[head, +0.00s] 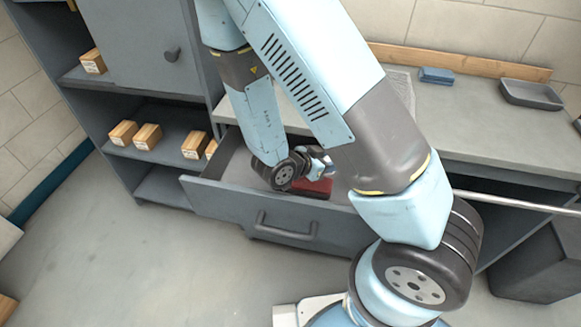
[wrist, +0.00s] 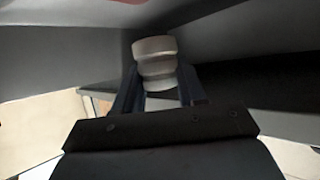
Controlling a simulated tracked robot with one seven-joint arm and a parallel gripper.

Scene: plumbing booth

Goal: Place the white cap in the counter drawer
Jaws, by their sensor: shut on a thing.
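The white cap (wrist: 155,62) is a small, ribbed, rounded piece. It sits between the two dark fingers of my gripper (wrist: 157,88) in the wrist view, and the gripper is shut on it. In the head view the counter drawer (head: 215,205) is pulled open under the counter. My arm reaches down into it, with its end low inside the drawer. My gripper and the cap are mostly hidden behind my arm there. I cannot tell whether the cap touches the drawer floor.
A red object (head: 315,188) lies in the drawer close to my arm's end. The counter (head: 470,120) above holds a blue block (head: 437,75) and a grey tray (head: 531,94). The floor before the drawer is clear.

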